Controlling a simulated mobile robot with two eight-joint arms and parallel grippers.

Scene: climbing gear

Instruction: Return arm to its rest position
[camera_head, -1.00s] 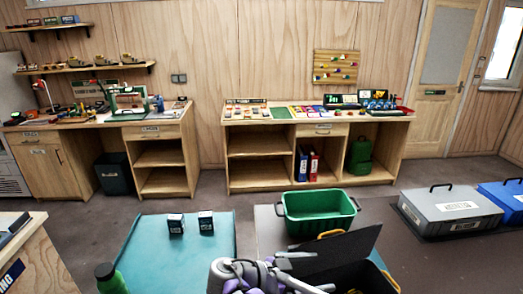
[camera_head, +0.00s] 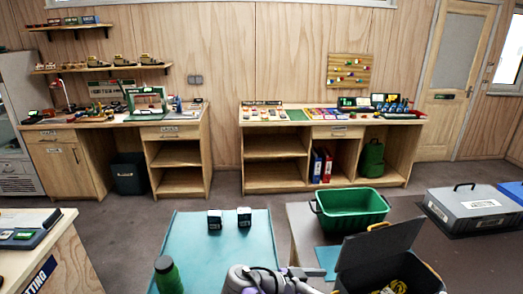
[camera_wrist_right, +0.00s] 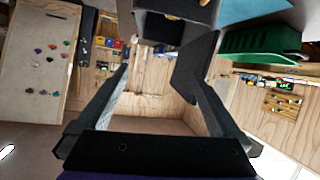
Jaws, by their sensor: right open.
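My right arm (camera_head: 262,281), white and purple, shows at the bottom centre of the head view, low in front of the teal mat and the open black box. In the right wrist view my right gripper (camera_wrist_right: 158,78) has its two dark fingers spread wide, with nothing between them. Its fingertips are hard to make out in the head view. My left arm and gripper are out of view.
An open black box (camera_head: 375,255) with yellow contents stands right of the arm. Behind it is a green crate (camera_head: 352,222). Two small dark boxes (camera_head: 229,219) and a green bottle (camera_head: 168,275) are on or by the teal mat (camera_head: 195,250). A grey case (camera_head: 475,212) lies at right.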

